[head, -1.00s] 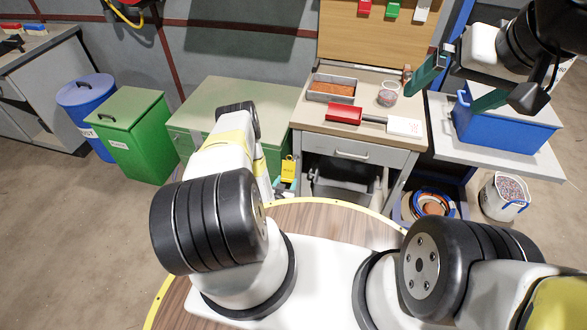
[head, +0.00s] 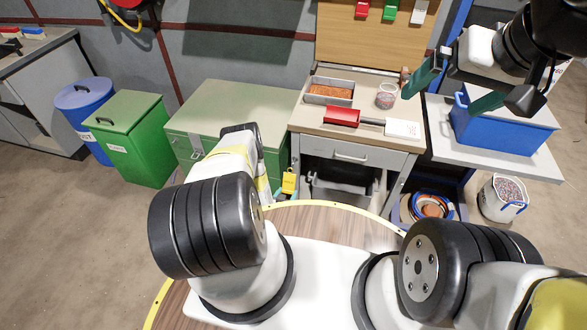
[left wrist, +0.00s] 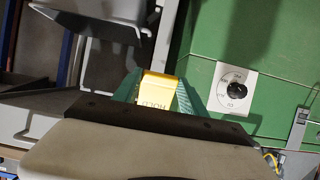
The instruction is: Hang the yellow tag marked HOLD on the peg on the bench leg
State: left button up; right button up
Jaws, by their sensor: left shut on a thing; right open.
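The yellow tag (head: 289,183) hangs in front of the gap between the green chest and the workbench. In the left wrist view the tag (left wrist: 157,93) shows its letters HOLD upside down, between two teal fingers. My left gripper (left wrist: 159,80) is shut on it; in the head view my forearm mostly hides this gripper. The workbench (head: 350,151) has grey legs below its drawer. I cannot pick out the peg in either view. My right gripper (head: 438,104) is open and empty, above the right side of the workbench and the blue bin.
The green chest (head: 237,100) stands left of the workbench. A red-handled tool (head: 342,116), a metal tray (head: 331,91) and a clear tub (head: 387,96) are on the benchtop. A blue bin (head: 505,128) is on the side table. A bucket (head: 503,198) stands on the floor.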

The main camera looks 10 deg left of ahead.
pick_arm(q)
jog(key=shift+w+d+f, duration=0.1)
jog(key=shift+w, duration=1.2)
jog(key=shift+w+f, duration=0.1)
jog(key=shift+w, duration=1.15)
jog(key=shift+w+f, duration=0.45)
jog(key=shift+w, duration=0.15)
jog(key=o, duration=1)
jog(key=shift+o, duration=0.2)
jog(key=shift+s, duration=0.1)
